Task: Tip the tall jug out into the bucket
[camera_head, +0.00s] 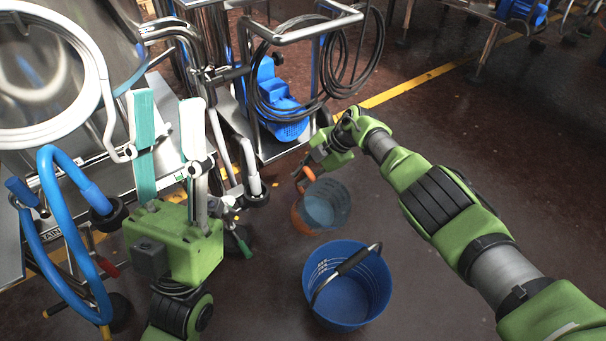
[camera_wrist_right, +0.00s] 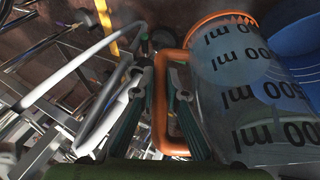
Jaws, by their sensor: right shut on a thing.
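The tall jug (camera_head: 325,205) is see-through grey with an orange handle and orange edging. My right gripper (camera_head: 309,172) is shut on its handle and holds it behind the bucket, slightly left of its centre in the head view. In the right wrist view the jug (camera_wrist_right: 250,90) shows dark ml markings, and the fingers (camera_wrist_right: 160,95) are at the orange handle. I cannot tell what is in the jug. The blue bucket (camera_head: 372,302) stands on the floor with its mouth up and a dark-gripped handle across it. My left gripper (camera_head: 168,130) is open and empty, pointing up.
Steel machinery (camera_head: 60,80) with white and blue hoses (camera_head: 65,225) crowds the left. A metal cart (camera_head: 300,35) with coiled black hose and a blue part (camera_head: 275,100) stands behind the jug. The dark floor (camera_head: 500,160) is clear at right.

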